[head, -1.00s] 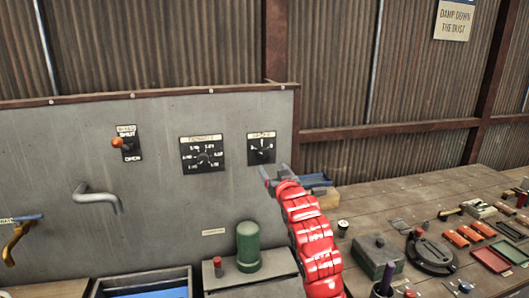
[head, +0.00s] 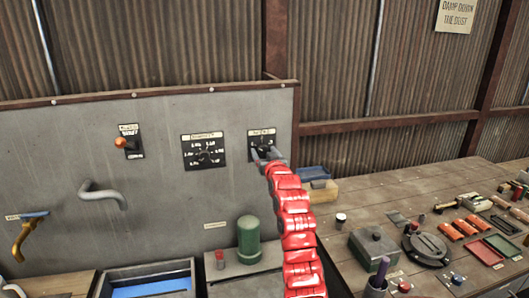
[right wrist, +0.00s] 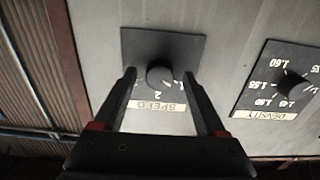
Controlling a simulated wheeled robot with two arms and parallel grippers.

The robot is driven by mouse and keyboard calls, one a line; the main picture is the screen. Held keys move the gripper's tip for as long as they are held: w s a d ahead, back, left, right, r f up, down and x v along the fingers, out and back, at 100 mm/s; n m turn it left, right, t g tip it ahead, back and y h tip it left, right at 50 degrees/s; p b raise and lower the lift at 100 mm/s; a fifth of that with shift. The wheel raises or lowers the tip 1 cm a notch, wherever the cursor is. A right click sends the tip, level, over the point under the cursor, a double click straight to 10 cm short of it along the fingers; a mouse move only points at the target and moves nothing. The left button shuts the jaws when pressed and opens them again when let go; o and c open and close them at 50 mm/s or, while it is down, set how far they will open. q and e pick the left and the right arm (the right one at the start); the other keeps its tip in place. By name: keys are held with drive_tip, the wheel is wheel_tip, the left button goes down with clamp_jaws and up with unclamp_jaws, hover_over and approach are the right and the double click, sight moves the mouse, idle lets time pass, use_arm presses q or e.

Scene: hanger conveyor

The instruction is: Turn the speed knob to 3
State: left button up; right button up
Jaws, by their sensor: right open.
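The speed knob (right wrist: 160,77) is a round black knob on a small dark plate (right wrist: 188,44) with a "SPEED" label, upside down in the right wrist view. A "2" shows below it, but I cannot tell its exact setting. In the head view the speed plate (head: 261,137) is at the panel's right end, its knob largely covered by my right gripper. My right gripper (head: 266,156) is open, one finger on each side of the knob in the right wrist view (right wrist: 159,74). I cannot tell whether the fingers touch it. My left gripper is not in view.
A density dial (head: 204,153) sits left of the speed plate, with a shut/open lever (head: 121,143) farther left. A grey pipe spout (head: 100,193) juts from the panel. Tools crowd the bench at right.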

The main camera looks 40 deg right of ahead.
clamp_jaws()
idle(0.3)
